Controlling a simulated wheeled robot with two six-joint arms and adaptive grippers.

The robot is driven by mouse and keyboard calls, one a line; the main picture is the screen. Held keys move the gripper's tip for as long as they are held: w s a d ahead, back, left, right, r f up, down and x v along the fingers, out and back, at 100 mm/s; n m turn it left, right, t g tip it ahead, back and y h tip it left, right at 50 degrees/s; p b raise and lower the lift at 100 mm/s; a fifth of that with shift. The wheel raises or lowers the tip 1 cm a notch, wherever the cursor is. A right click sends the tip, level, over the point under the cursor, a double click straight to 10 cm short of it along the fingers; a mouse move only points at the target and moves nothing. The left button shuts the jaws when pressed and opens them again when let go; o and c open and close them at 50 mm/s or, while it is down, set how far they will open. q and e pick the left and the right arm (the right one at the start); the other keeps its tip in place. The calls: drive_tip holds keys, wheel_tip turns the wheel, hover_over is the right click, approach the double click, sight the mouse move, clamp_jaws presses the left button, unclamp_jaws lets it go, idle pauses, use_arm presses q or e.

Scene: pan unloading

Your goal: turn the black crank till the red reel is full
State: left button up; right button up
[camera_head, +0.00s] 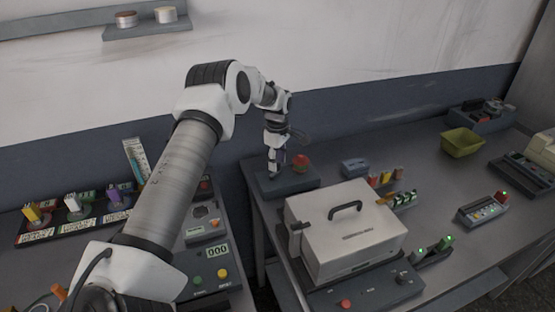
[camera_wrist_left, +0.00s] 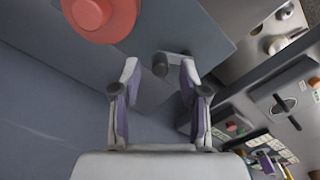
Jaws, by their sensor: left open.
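The red reel (camera_head: 301,161) stands on a dark grey block (camera_head: 299,184) at the table's back left edge. In the left wrist view the reel (camera_wrist_left: 92,14) is at the top left, cut by the frame edge. How full it is, I cannot tell. The black crank (camera_wrist_left: 164,63) shows there as a small arm with a dark knob. My left gripper (camera_head: 274,168) hangs down over the block, left of the reel. Its open fingers (camera_wrist_left: 159,76) are on both sides of the crank in that view; contact is not visible. The crank is hidden in the head view.
A white case (camera_head: 345,240) with a dark handle stands in front of the block. A yellow-green bin (camera_head: 462,143) and small devices are on the right. A counter box (camera_head: 209,263) and colourful items (camera_head: 75,209) are on the left table. A gap separates the tables.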

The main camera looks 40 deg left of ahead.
use_arm(q)
drive_tip(key=shift+d+f, duration=0.15)
drive_tip(key=shift+f, duration=0.25)
drive_tip(key=shift+d+r, duration=0.1)
drive_tip(key=shift+c, duration=0.6)
clamp_jaws()
drive_tip(key=shift+s+d+m, duration=0.1)
drive_tip(key=shift+m, duration=0.3)
